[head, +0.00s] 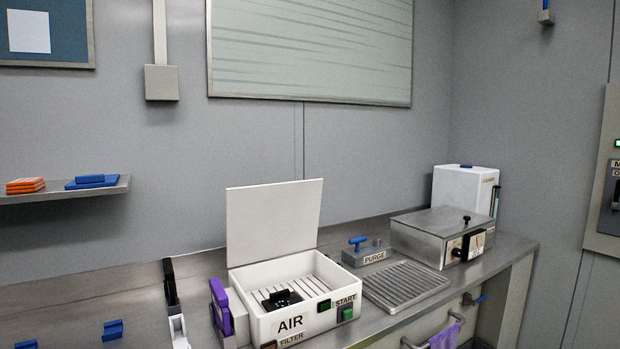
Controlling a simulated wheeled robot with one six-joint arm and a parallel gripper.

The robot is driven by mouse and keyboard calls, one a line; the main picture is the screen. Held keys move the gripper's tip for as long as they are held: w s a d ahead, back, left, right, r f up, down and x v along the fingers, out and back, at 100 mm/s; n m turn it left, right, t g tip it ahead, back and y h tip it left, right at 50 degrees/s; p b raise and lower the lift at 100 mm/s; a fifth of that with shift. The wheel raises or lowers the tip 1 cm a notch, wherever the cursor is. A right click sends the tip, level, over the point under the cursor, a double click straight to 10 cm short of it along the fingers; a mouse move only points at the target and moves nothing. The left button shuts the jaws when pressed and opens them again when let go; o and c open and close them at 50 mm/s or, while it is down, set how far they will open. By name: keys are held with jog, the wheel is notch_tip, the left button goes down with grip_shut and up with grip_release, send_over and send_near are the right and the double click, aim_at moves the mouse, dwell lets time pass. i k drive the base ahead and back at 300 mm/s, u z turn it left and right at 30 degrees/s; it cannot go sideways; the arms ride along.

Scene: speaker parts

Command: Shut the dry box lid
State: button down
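The dry box is most likely the white open box (258,318) marked AIR, FILTER and START, standing on the metal counter. Its white flat lid (273,220) stands up at the back edge, open and leaning slightly back. Inside, a small black part (282,299) rests on the slatted white floor. A green button (345,313) is on the front under the START label, and another green square (324,305) is to its left. My gripper is not in view.
A purple piece (221,306) is at the box's left side, beside a black and white item (175,302). To the right are a ridged drain tray (404,286), a blue-handled PURGE valve (358,242) and a closed steel box (440,232). Air above the white box is clear.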

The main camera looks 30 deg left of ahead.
aim_at(264, 222)
jog(key=u, duration=0.1)
jog(key=i, duration=0.6)
jog(key=u, duration=0.8)
jog(key=i, duration=0.5)
jog(key=u, duration=0.65)
